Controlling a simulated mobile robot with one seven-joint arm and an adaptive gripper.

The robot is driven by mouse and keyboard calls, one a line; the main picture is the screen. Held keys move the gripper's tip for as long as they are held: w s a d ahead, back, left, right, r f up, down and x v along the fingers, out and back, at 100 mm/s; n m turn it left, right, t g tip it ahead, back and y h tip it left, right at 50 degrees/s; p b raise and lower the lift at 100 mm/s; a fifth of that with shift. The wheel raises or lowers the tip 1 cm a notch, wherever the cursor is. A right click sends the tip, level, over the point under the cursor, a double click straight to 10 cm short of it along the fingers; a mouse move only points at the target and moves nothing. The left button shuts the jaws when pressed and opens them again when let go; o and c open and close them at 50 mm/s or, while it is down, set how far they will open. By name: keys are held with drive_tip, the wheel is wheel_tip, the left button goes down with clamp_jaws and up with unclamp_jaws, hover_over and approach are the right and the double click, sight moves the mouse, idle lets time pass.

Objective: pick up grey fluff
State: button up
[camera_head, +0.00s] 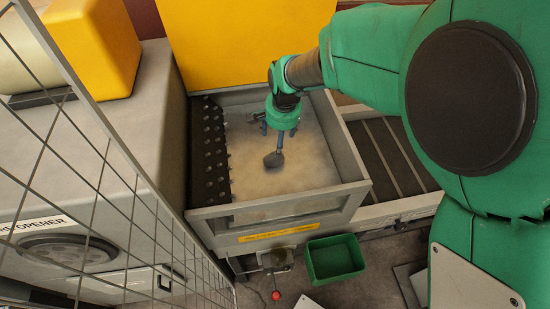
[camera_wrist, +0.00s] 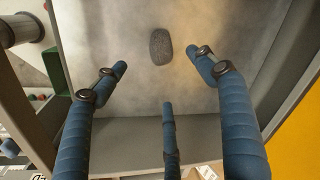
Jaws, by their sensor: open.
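The grey fluff (camera_head: 274,159) is a small dark grey clump lying on the pale bed inside the grey bin (camera_head: 350,187). In the wrist view the fluff (camera_wrist: 161,50) is a rounded oblong lying ahead of my fingers. My gripper (camera_head: 279,136) hangs inside the bin, just behind and above the fluff in the head view. In the wrist view my gripper (camera_wrist: 165,78) has its blue fingers spread, with nothing between them. The fluff looks apart from the fingertips in the wrist view; the exact height gap cannot be told.
The bin walls stand around my gripper, with a dark studded strip (camera_head: 209,150) on the left side. A yellow panel (camera_head: 240,45) rises behind. A green crate (camera_head: 334,258) stands on the floor in front, and a wire mesh fence (camera_head: 100,150) is at left.

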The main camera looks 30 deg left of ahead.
sight(274, 159)
drive_tip(key=shift+f, duration=0.1)
drive_tip(key=shift+w+a+f, duration=0.15)
drive_tip(key=shift+a+f, duration=0.05)
drive_tip(key=shift+f, duration=1.2)
drive_tip(key=shift+w+a+f, duration=0.1)
drive_tip(key=shift+a+f, duration=0.1)
drive_tip(key=shift+f, duration=1.15)
drive_tip(key=shift+w+a+f, duration=0.15)
drive_tip(key=shift+a+f, duration=0.05)
drive_tip(key=shift+f, duration=1.2)
drive_tip(key=shift+w+a+f, duration=0.1)
drive_tip(key=shift+a+f, duration=0.05)
drive_tip(key=shift+f, duration=0.7)
drive_tip(key=shift+w+a+f, duration=0.1)
drive_tip(key=shift+a+f, duration=0.1)
drive_tip(key=shift+f, duration=0.65)
drive_tip(key=shift+a+f, duration=0.15)
drive_tip(key=shift+f, duration=0.7)
drive_tip(key=c, duration=1.2)
